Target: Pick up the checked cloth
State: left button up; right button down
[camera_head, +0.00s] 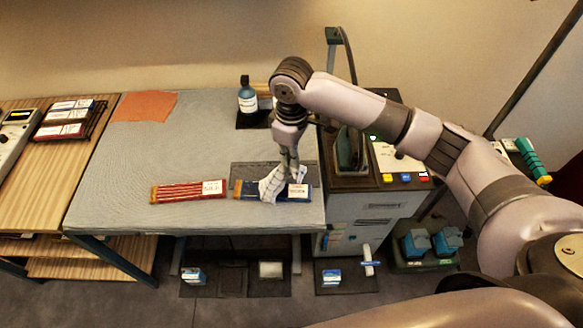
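A small pale cloth (269,188), white and grey, is bunched up at the right part of the grey-topped table, over a dark blue flat box (246,188) with a white label. Its check pattern is too small to make out clearly. My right gripper (291,173) points down, its fingers close together at the cloth's upper part. The cloth gathers up around the fingertips, so the gripper looks shut on it. The lower edge of the cloth hangs at or near the box. My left gripper is not in view.
A red box (189,191) lies left of the blue one. An orange cloth (146,106) lies at the back left, and a blue bottle (247,95) stands at the back. A cabinet (368,212) adjoins the right side. The table's middle is clear.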

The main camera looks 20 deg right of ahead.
notch_tip(320, 180, up, 12)
jog(key=shift+f, duration=0.25)
dwell(1.1)
